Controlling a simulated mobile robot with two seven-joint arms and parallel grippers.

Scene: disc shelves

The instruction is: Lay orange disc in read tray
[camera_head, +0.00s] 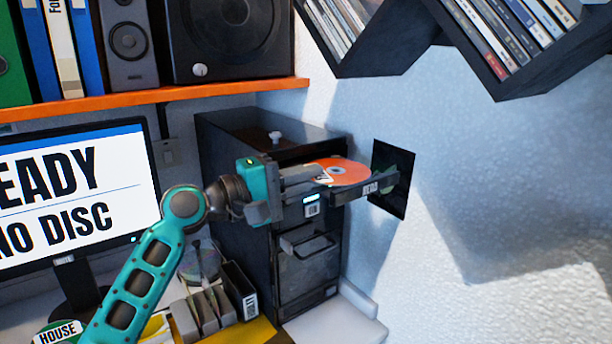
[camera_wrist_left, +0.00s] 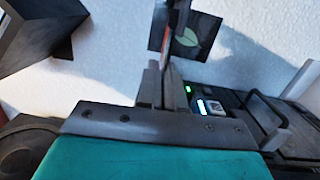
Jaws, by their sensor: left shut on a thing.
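The orange disc (camera_head: 345,170) lies roughly flat at the front of the dark drive tower. My left gripper (camera_head: 318,177) is shut on the disc's near left edge. The dark read tray (camera_head: 378,187) sticks out to the right from the tower, under or just below the disc; I cannot tell whether they touch. In the left wrist view the fingers (camera_wrist_left: 164,80) point up at the disc (camera_wrist_left: 167,45), seen nearly edge-on. My right gripper is in neither view.
The drive tower (camera_head: 232,150) stands beside a screen (camera_head: 75,185) reading "READY" and "NO DISC". A black wall panel (camera_head: 402,165) is close behind the tray. Disc shelves (camera_head: 530,85) hang above right. An orange shelf (camera_head: 150,97) is above left. Sorted disc holders (camera_head: 205,310) stand below.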

